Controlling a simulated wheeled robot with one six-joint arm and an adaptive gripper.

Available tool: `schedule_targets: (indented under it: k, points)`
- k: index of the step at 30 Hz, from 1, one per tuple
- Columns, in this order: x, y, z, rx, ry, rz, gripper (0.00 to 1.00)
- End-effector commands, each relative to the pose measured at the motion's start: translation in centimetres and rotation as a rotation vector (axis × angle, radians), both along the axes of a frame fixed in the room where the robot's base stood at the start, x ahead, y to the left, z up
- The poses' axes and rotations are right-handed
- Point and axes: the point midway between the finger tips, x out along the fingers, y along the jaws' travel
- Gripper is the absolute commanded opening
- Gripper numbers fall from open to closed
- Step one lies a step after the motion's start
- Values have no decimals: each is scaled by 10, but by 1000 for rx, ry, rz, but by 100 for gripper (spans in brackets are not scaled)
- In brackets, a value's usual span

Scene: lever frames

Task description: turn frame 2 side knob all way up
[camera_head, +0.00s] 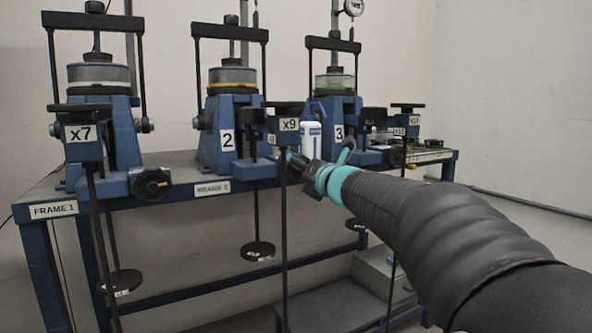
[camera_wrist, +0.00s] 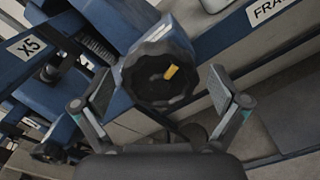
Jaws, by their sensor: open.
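Frame 2 (camera_head: 228,140) is a blue press-like stand with a "2" label, in the middle of the bench in the head view. Its side knob is hidden behind my gripper in that view. In the wrist view a dark round knob (camera_wrist: 158,92) with a yellow mark faces me from the end of a blue block, apparently the frame 2 side knob. My gripper (camera_head: 301,166) is open, and in the wrist view its two fingers (camera_wrist: 163,94) stand on either side of the knob. I cannot tell whether they touch it.
Frame 1 with its own black knob (camera_head: 152,183) stands at the left, and frame 3 (camera_head: 338,132) stands right of frame 2. A white and blue bottle (camera_head: 312,138) stands behind my gripper. Weight rods (camera_head: 284,230) hang before the bench. The bench edge (camera_head: 212,188) runs below.

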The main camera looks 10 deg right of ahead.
Motion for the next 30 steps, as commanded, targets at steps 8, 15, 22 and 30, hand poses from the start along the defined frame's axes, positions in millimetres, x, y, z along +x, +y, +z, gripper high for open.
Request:
schedule_targets:
  k: [8,15,22,30]
  points:
    - [2,1,0,0,0,0,98]
    - [2,1,0,0,0,0,48]
    - [2,1,1,23,7,0,37]
    - [2,1,0,86,27,1,37]
